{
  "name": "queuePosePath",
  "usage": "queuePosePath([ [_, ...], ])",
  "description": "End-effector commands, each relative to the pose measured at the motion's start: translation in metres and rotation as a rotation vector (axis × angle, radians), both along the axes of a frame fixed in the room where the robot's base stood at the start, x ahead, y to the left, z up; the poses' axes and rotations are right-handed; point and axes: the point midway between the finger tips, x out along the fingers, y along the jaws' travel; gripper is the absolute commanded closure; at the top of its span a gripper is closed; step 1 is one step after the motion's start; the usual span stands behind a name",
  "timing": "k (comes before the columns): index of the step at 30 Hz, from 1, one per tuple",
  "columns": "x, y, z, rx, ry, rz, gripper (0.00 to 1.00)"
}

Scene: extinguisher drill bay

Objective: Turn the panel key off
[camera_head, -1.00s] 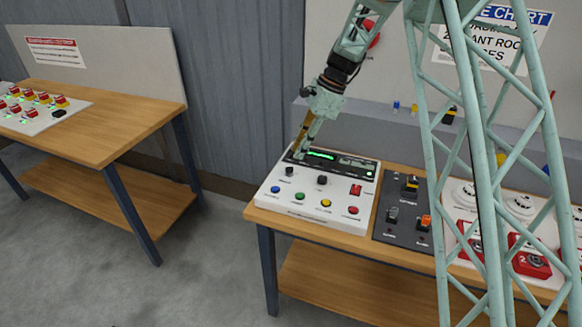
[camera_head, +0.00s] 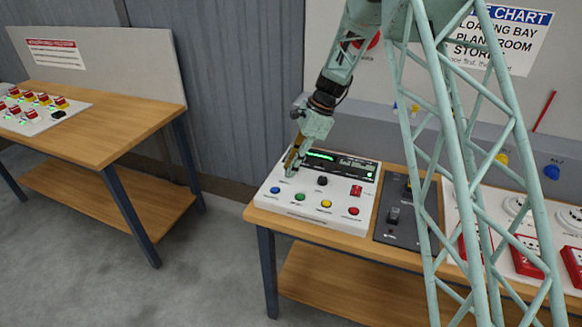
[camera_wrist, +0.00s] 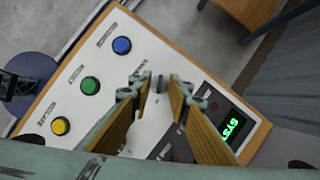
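The white control panel (camera_head: 300,212) stands at the left end of the wooden bench, with a lit green display at its back. My gripper (camera_head: 291,168) points down over the panel's back left part, at the small dark panel key. In the wrist view my gripper (camera_wrist: 160,84) is open. Its two tan fingers stand either side of the thin dark key (camera_wrist: 160,83), with gaps showing on both sides. The key's turned position is hard to make out. In the head view the fingers mostly hide the key.
Blue (camera_head: 275,190), green (camera_head: 299,197), yellow (camera_head: 326,204) and red (camera_head: 353,211) buttons line the panel's front. A black knob (camera_head: 321,181) and a red switch (camera_head: 356,191) sit close by. A dark switch box (camera_head: 400,232) adjoins on the right.

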Motion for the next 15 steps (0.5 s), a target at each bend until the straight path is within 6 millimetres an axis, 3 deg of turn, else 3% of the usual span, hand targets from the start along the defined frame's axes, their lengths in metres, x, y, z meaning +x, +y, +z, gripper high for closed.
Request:
queuePosePath([
  [3, -0.0001, -0.0001, 0.0001, 0.000, 0.000, 0.000, 0.85],
  [8, -0.0001, -0.0001, 0.0002, 0.000, 0.000, 0.000, 0.99],
  [15, -0.0001, -0.0002, 0.0004, 0.000, 0.000, 0.002, 1.00],
])
